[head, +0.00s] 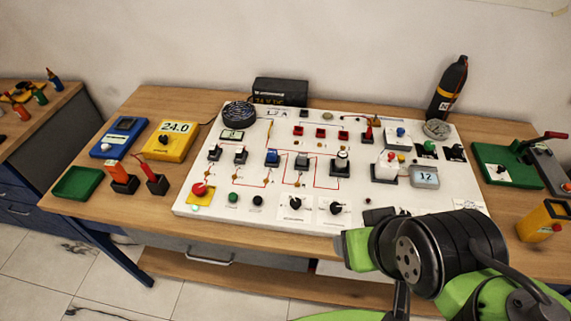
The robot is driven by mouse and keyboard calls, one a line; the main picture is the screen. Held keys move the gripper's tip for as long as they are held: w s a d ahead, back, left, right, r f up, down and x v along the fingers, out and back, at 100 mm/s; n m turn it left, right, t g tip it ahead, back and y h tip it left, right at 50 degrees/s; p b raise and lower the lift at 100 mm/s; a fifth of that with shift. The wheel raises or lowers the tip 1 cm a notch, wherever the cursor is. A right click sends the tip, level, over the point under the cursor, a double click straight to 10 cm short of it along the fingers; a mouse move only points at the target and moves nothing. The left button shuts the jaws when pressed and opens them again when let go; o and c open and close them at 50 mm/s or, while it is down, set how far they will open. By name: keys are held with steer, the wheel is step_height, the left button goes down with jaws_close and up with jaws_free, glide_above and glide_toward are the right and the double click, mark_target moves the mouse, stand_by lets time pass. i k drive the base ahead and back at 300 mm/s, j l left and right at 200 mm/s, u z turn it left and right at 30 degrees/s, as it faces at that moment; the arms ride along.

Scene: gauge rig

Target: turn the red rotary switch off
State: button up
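A white panel (215,160) with switches, buttons and gauges lies on the wooden table. I cannot tell for certain which part is the red rotary switch. A round red knob (199,188) sits on a yellow base at the panel's front left. A white part with a red top (388,158) stands on a dark base at the right. Two black rotary knobs, one (295,203) left of the other (336,208), sit at the front middle. My arm crosses the lower right, apart from these parts in the picture; my gripper's fingers do not show.
Yellow meter (169,141), blue meter (117,138) and green tray (78,183) stand left. A dark bottle (447,90) stands at the back right. A green device (503,164) and a yellow box (543,221) are at the right. Clear table runs along the front left.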

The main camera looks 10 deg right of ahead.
mark_target(199, 189)
steer(key=i+j, duration=0.1)
steer(key=j, duration=0.45)
steer(key=i+j, duration=0.1)
steer(key=j, duration=0.4)
steer(key=i+j, duration=0.1)
steer(key=j, duration=0.45)
steer(key=u, duration=0.05)
